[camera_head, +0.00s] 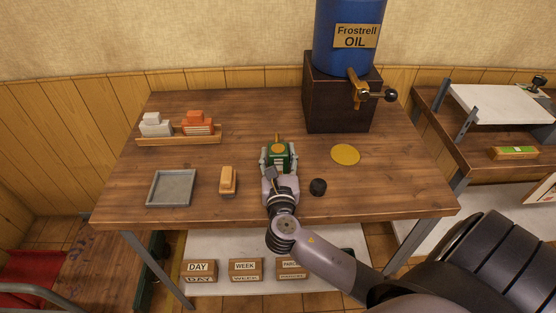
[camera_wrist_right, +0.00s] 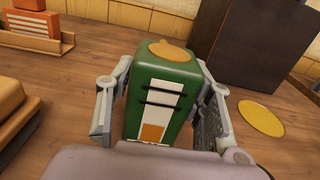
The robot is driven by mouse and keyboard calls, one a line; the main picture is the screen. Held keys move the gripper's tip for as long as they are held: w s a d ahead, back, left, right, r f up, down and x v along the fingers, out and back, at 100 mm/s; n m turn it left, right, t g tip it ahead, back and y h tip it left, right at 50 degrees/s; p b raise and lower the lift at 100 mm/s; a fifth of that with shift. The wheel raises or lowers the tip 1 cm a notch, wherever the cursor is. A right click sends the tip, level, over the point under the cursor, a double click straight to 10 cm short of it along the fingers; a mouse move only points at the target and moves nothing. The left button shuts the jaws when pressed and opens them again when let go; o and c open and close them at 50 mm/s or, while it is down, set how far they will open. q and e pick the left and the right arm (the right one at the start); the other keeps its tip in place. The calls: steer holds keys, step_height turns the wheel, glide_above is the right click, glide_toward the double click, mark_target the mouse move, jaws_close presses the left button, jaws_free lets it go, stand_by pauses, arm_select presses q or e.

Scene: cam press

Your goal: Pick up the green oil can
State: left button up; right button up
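The green oil can (camera_head: 278,161) stands on the wooden table, with a round orange-gold top and a white and orange label. In the right wrist view the can (camera_wrist_right: 160,100) fills the middle. My right gripper (camera_head: 279,158) reaches over the front edge, with one finger on each side of the can. In the wrist view its fingers (camera_wrist_right: 165,105) look open, with narrow gaps beside the can; contact at the far ends is hard to judge. My left gripper is not in view.
A yellow disc (camera_head: 345,154) and a dark round piece (camera_head: 318,187) lie right of the can. A wood-backed block (camera_head: 228,181) and grey tray (camera_head: 171,188) are left. The oil dispenser (camera_head: 337,98) stands behind right, a rack (camera_head: 179,140) behind left.

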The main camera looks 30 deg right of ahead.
steer(key=c, duration=0.9)
steer(key=shift+c, duration=0.4)
steer(key=shift+r, duration=0.2)
